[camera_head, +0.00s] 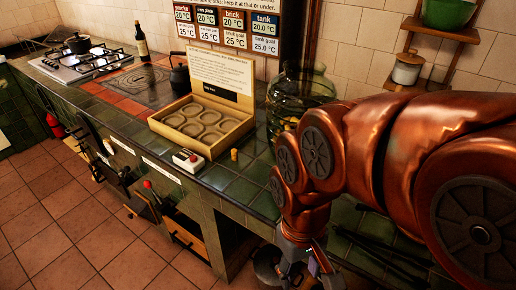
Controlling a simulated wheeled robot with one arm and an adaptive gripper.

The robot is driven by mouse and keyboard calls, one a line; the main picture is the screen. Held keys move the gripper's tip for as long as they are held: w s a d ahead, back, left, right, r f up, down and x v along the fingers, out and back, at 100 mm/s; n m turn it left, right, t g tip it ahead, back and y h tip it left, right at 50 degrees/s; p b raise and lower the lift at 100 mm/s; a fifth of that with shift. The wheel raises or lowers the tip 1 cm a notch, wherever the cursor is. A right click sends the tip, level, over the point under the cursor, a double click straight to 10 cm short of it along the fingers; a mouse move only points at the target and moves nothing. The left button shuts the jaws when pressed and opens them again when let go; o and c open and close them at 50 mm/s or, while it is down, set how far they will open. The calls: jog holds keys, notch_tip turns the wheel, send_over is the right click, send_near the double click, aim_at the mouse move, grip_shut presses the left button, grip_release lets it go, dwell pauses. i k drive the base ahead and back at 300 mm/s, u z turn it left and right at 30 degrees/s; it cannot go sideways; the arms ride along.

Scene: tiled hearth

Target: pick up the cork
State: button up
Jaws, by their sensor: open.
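A small tan-yellow cylinder, which looks like the cork (234,155), stands upright on the green tiled counter. It is to the right of a small white box with a red button and in front of the large glass jar. My gripper (305,266) hangs at the end of my copper-coloured arm, low in the picture and to the right of the cork. It is open and well apart from the cork. I see nothing between its fingers, though the fingertips are small and partly hard to make out.
A wooden tray with round recesses (247,127) and a raised lid stands behind the white button box (188,160). The glass jar (297,92) is close behind the cork. A black kettle (180,77), bottle (141,42) and gas hob (85,62) are farther left. Bare tiles (228,182) lie before the cork.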

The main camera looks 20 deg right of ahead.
aim_at(234, 150)
jog(key=u, duration=0.45)
jog(key=k, duration=1.3)
jog(key=u, duration=1.3)
jog(key=i, duration=1.85)
jog(key=z, duration=1.05)
jog(key=i, duration=0.65)
jog(key=z, duration=0.75)
